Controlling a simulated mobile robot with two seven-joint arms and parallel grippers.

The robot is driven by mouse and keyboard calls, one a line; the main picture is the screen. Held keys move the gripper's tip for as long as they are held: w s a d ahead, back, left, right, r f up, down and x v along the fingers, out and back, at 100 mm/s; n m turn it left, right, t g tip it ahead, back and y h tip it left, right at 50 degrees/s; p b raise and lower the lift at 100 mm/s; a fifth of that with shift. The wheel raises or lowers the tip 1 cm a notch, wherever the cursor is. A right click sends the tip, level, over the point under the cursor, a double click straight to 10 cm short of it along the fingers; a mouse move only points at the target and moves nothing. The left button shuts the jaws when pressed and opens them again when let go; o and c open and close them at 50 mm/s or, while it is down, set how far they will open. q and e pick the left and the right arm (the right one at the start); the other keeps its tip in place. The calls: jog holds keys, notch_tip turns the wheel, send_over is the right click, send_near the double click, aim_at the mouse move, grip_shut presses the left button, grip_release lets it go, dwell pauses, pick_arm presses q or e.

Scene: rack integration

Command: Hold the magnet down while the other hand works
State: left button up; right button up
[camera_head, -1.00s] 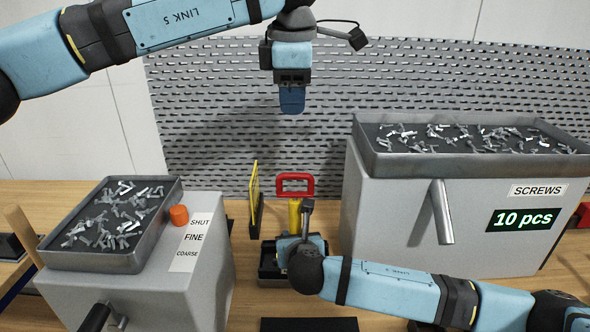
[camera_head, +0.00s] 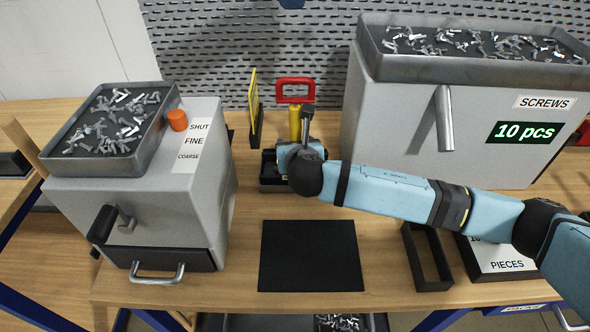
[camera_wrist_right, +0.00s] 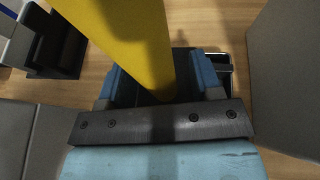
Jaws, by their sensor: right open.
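The magnet, with a red handle (camera_head: 295,84) and a yellow shaft (camera_head: 295,122), stands upright behind my right gripper (camera_head: 300,158). In the right wrist view the yellow shaft (camera_wrist_right: 125,40) runs down from the top to between the two blue fingers of my right gripper (camera_wrist_right: 160,92). That gripper is open around the shaft's lower part; I cannot tell whether either finger touches it. A dark tray (camera_head: 268,183) sits under this gripper, mostly hidden by it.
A screw dispenser (camera_head: 400,120) reading 10 pcs stands right. A grey box with a screw-filled tray (camera_head: 120,162) and orange knob (camera_head: 177,120) stands left. A black mat (camera_head: 310,256) lies bare at the front. A yellow-edged stand (camera_head: 254,105) is beside the magnet.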

jog(key=v, duration=1.2)
jog(key=shift+s+f, duration=0.1)
jog(key=shift+f, duration=0.05)
